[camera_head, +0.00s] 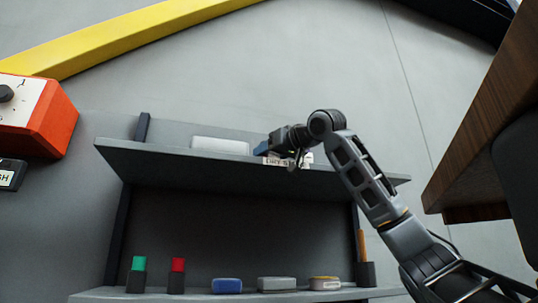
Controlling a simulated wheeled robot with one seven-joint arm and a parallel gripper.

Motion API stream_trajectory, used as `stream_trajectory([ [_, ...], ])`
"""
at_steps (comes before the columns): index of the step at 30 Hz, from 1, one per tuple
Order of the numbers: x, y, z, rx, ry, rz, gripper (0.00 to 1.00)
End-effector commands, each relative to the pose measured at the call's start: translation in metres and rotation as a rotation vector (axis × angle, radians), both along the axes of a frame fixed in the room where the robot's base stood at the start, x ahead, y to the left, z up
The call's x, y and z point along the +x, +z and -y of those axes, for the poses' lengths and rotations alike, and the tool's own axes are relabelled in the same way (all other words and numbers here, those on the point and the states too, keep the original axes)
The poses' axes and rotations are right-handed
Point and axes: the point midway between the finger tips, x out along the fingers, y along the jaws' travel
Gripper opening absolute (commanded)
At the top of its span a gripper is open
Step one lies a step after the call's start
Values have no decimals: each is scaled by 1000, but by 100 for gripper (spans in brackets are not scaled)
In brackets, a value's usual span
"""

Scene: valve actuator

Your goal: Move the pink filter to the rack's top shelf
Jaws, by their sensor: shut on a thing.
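The rack's top shelf (140,161) is a dark grey board seen from below, so most of its upper surface is hidden. My gripper (272,144) is just above its front edge, right of the middle. It is shut on a small blue thing (261,149), whose shape is partly hidden by the gripper and the edge. I cannot tell whether this thing touches the shelf. I see no pink filter in this view.
A white block (220,146) sits on the top shelf, left of my gripper. The lower shelf (105,296) bears a green-topped holder (138,264), a red-topped holder (178,265) and several small blocks. An orange box (50,130) is at left, a wooden board (485,130) at right.

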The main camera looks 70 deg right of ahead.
Motion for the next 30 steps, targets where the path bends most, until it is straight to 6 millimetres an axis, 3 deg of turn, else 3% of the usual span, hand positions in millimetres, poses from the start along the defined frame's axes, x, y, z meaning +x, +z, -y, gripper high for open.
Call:
stream_trajectory([
  [9, 0, -1, 0, 0, 0, 0, 79],
  [19, -3, 3, -1, 0, 0, 0, 79],
  [30, -64, 2, -33, -2, 0, 2, 79],
])
